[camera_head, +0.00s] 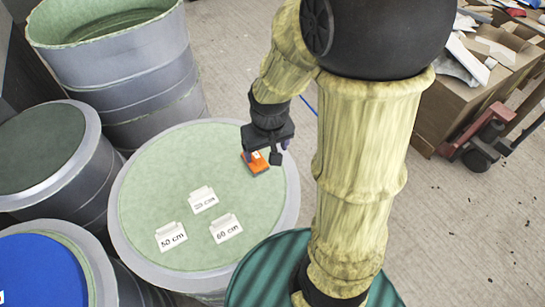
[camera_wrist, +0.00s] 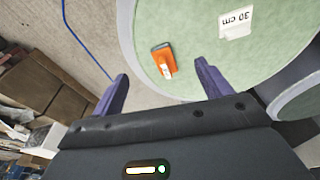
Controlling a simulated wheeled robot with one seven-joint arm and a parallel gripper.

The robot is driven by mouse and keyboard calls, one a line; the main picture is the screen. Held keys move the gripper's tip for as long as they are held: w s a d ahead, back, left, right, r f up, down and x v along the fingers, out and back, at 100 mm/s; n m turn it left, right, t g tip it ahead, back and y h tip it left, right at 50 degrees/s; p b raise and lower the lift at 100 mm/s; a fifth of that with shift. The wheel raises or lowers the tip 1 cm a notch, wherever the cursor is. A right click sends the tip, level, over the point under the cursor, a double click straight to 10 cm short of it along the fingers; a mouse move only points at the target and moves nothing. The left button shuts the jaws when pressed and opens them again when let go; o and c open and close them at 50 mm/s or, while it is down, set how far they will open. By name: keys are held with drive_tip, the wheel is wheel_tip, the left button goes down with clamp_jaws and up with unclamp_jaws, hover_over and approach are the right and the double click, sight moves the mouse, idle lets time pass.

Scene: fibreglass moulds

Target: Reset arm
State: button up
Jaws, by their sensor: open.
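My gripper (camera_head: 270,152) is over the right side of a round drum top with a pale green surface (camera_head: 150,195). In the wrist view my gripper (camera_wrist: 162,72) has its two purple fingers spread wide, with nothing between them. A small orange object with a dark end and a white label (camera_head: 256,165) lies on the green surface near its edge. It also shows in the wrist view (camera_wrist: 160,58), beyond the fingertips and apart from them. The head view shows my gripper partly overlapping it.
An open drum (camera_head: 110,45), a dark-topped drum (camera_head: 40,150) and a blue-topped one (camera_head: 40,270) stand left. Cardboard boxes (camera_head: 460,100) and a red-and-black trolley (camera_head: 490,135) stand right. Floor between is clear.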

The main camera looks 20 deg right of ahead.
drive_tip(key=shift+m+t, duration=0.3)
drive_tip(key=s, duration=0.2)
drive_tip(key=s+r, duration=0.1)
drive_tip(key=s, duration=0.1)
drive_tip(key=shift+s, duration=0.2)
drive_tip(key=shift+r, duration=0.1)
drive_tip(key=p+v, duration=0.2)
drive_tip(key=w+p+v, duration=0.1)
drive_tip(key=p+v, duration=0.2)
drive_tip(key=shift+r, duration=0.2)
drive_tip(key=shift+w, duration=0.1)
idle(0.7)
